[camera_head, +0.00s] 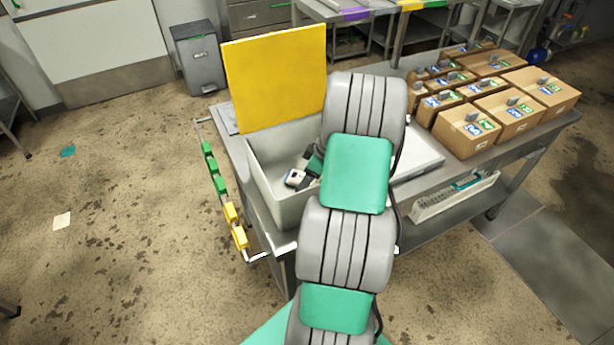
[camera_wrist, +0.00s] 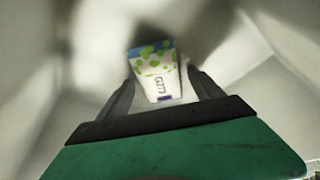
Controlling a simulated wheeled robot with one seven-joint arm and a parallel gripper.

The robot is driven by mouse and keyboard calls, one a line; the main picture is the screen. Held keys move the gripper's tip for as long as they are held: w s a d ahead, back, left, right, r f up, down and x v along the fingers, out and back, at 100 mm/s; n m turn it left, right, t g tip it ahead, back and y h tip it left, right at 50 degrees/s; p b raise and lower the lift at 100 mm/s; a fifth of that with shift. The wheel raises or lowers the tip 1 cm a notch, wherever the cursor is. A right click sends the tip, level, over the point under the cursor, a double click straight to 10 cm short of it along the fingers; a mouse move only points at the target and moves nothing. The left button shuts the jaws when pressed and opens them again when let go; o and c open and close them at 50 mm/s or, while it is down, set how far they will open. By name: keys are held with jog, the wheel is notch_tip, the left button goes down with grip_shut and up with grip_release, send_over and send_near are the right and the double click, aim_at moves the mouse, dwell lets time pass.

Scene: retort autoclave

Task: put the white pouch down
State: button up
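The white pouch (camera_wrist: 158,80) has green spots, a blue top edge and a small printed label. In the wrist view it sits between the two fingers of my gripper (camera_wrist: 160,82), which is shut on it. The pouch looks sharp while the surroundings are blurred. In the head view a small white part of the pouch (camera_head: 295,178) shows beside the dark fingers, inside the light grey bin (camera_head: 262,182). My arm hides the bin's right part. Whether the pouch touches the bin floor cannot be told.
A yellow panel (camera_head: 275,78) stands upright behind the bin. Several cardboard boxes (camera_head: 467,130) stand on the right of the metal table (camera_head: 530,143). A rail with green and yellow blocks (camera_head: 231,212) runs along the left side. A white tray (camera_head: 455,197) lies on the lower shelf.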

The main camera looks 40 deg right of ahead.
jog(key=shift+r, duration=0.25)
jog(key=shift+s+d+r, duration=0.1)
jog(key=shift+d+r, duration=0.1)
jog(key=shift+r, duration=0.1)
jog(key=b+v, duration=0.2)
jog(key=v, duration=0.9)
jog(key=w+a+r+m+h, duration=0.1)
jog(key=w+a+r, duration=0.15)
jog(key=a, duration=0.65)
jog(key=w+a+r+m, duration=0.1)
jog(key=a+r, duration=0.2)
jog(key=a, duration=0.6)
jog(key=s+a+m, duration=0.2)
jog(key=s+a, duration=0.2)
jog(key=a, duration=0.4)
jog(key=s+a+m+h, duration=0.1)
jog(key=s+a, duration=0.4)
jog(key=a, duration=0.3)
jog(key=shift+s+r+m, duration=0.2)
jog(key=shift+r+m, duration=0.15)
jog(key=shift+m, duration=0.05)
